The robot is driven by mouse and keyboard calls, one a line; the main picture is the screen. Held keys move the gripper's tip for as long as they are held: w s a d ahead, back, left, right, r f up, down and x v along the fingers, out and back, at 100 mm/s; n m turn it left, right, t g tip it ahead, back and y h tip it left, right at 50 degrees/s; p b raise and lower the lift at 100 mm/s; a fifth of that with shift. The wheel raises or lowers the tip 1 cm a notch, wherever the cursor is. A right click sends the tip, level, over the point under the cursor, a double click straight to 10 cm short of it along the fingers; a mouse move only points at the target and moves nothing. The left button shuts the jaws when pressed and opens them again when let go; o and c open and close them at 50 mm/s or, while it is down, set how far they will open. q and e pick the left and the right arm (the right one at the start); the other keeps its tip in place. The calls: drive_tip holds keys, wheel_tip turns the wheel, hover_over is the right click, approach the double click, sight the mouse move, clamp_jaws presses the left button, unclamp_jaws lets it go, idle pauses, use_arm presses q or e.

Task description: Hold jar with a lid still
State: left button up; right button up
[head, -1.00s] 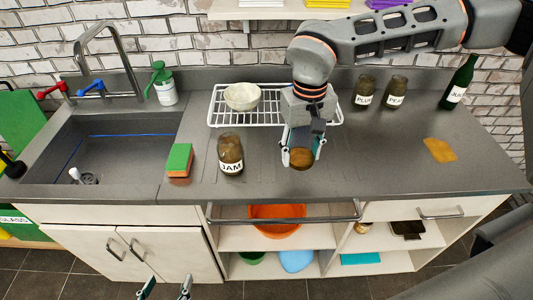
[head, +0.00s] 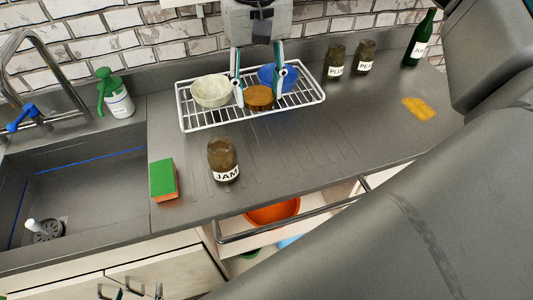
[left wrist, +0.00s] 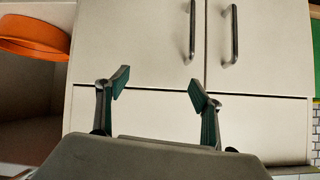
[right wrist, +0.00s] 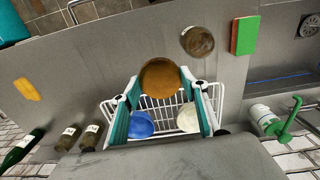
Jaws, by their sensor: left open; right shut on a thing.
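The jar labelled JAM (head: 223,162) stands upright on the grey counter, in front of the drying rack; its dark top shows in the right wrist view (right wrist: 197,41). My right gripper (head: 258,92) is shut on a brown, round, lid-like disc (right wrist: 160,78) and holds it over or in front of the rack, apart from the jar. Whether the jar has its own lid on I cannot tell. My left gripper (left wrist: 160,84) is open and empty, low in front of the cabinet doors; its fingertips just show at the bottom of the head view.
The white wire rack (head: 190,122) bears a pale bowl (head: 211,91) and a blue bowl (head: 286,76). A green and orange sponge (head: 163,180) lies left of the jar, next to the sink (head: 85,190). Several bottles and jars stand at the back right. An orange cloth (head: 419,108) lies on the right.

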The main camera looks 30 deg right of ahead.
sight(261, 159)
drive_tip(key=shift+s+d+r, duration=0.1)
drive_tip(key=shift+s+r, duration=0.1)
drive_tip(key=shift+r, duration=0.05)
wheel_tip(261, 159, down, 20)
drive_tip(key=shift+w+r, duration=0.1)
idle(0.5)
drive_tip(key=o, duration=0.9)
drive_tip(key=shift+o, duration=0.2)
wheel_tip(261, 159, up, 12)
